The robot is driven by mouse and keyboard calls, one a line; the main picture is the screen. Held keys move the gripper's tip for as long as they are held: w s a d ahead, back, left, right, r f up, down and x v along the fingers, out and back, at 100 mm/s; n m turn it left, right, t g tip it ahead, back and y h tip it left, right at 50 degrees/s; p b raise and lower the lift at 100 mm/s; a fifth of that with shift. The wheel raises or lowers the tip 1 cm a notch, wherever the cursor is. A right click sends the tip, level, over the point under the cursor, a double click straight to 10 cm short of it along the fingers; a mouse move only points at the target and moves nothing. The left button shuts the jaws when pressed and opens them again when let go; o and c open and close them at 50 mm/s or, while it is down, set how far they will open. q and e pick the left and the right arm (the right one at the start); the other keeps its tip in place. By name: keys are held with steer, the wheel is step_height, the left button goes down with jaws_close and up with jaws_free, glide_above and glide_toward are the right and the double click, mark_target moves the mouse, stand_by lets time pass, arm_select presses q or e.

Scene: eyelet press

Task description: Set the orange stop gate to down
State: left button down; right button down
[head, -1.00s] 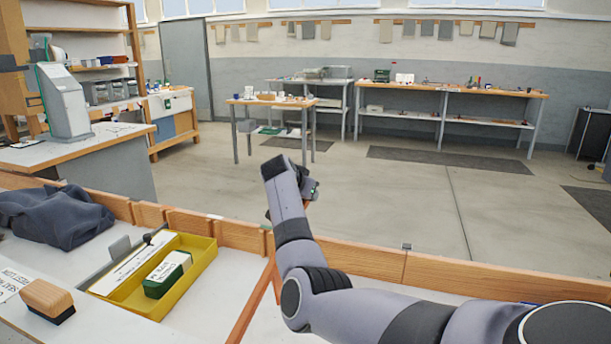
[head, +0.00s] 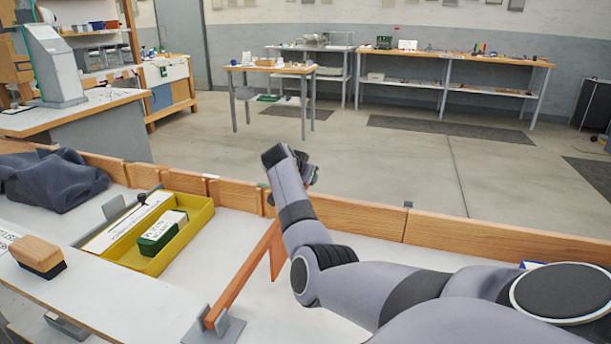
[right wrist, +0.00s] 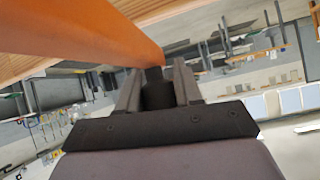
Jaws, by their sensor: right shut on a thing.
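The orange stop gate (head: 243,275) is a long flat bar. Its near end sits in a grey bracket (head: 214,326) on the white bench, and its far end reaches up and away toward the wooden rail, partly hidden behind my right arm. My right gripper (head: 308,170) is above that rail at the gate's far end. In the right wrist view my right gripper (right wrist: 157,85) is shut on a dark handle (right wrist: 155,92) beside the orange gate (right wrist: 85,32). The gate looks tilted up, but its exact angle is unclear. My left gripper is not in view.
Left of the gate are a yellow tray (head: 205,222) with a green-and-white box (head: 160,233), a wooden-backed brush (head: 38,254) and dark cloth (head: 50,180). The wooden rail (head: 350,214) edges the bench. Bench surface beside the gate is clear.

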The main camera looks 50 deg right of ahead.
steer(key=c, duration=1.1)
jaws_free()
steer(key=shift+s+a+f, duration=0.15)
steer(key=shift+a+f, duration=0.1)
steer(key=shift+f, duration=0.6)
steer(key=shift+o, duration=1.4)
steer(key=shift+d+r, duration=0.1)
steer(key=shift+d, duration=0.05)
steer(key=shift+r, duration=0.15)
steer(key=shift+r, duration=0.15)
steer(key=shift+s+a+r, duration=0.1)
steer(key=shift+a+r, duration=0.3)
steer(key=shift+a, duration=0.15)
steer(key=shift+p+v, duration=0.3)
steer(key=shift+v, duration=2.5)
steer(key=shift+f, duration=0.1)
steer(key=shift+s+a, duration=0.1)
steer(key=shift+a, duration=0.05)
